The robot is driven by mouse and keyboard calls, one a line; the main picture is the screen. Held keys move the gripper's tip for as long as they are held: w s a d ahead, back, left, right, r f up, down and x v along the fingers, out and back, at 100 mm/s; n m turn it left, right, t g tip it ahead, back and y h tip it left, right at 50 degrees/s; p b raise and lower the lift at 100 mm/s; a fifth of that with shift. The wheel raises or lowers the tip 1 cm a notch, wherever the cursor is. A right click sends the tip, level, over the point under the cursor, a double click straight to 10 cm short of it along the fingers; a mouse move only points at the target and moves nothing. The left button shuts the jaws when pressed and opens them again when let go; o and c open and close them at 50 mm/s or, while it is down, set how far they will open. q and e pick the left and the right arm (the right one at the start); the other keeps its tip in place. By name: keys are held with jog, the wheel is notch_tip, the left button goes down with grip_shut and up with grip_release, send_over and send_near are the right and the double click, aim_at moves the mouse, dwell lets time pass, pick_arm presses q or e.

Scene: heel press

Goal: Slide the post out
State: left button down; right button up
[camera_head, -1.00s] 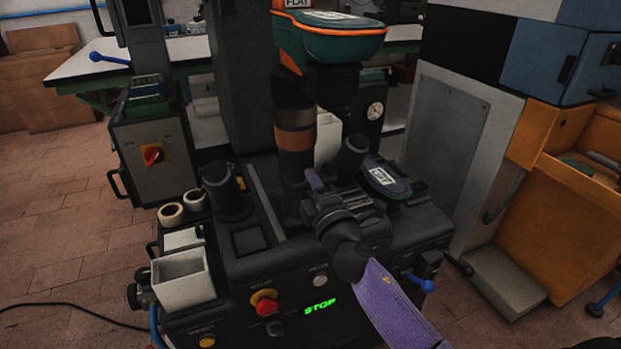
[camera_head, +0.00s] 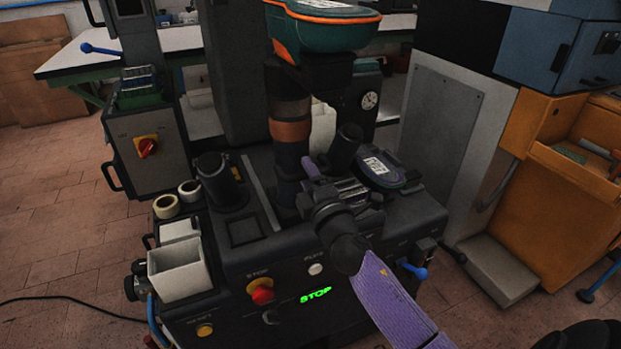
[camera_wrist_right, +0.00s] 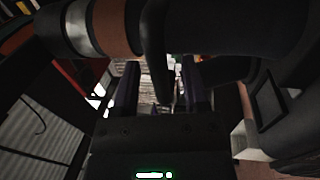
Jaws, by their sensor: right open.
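A dark upright post with a brown band (camera_head: 290,130) stands in the middle of the black press (camera_head: 240,262), under a green and orange head (camera_head: 322,30). In the right wrist view the brown band (camera_wrist_right: 118,28) crosses the upper left, beyond the open purple fingers (camera_wrist_right: 160,88). My left gripper is out of view.
A shorter dark cylinder (camera_head: 347,147) and a purple-rimmed labelled pad (camera_head: 380,170) stand close behind the gripper. Another dark cylinder (camera_head: 220,182) is at the left, beside white bins (camera_head: 180,272) and tape rolls (camera_head: 167,206). A red knob (camera_head: 262,291) is on the front.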

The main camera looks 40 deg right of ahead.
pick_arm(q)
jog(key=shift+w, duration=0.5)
pick_arm(e)
jog(key=v, duration=1)
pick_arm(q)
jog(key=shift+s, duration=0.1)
pick_arm(e)
jog(key=shift+w, duration=0.1)
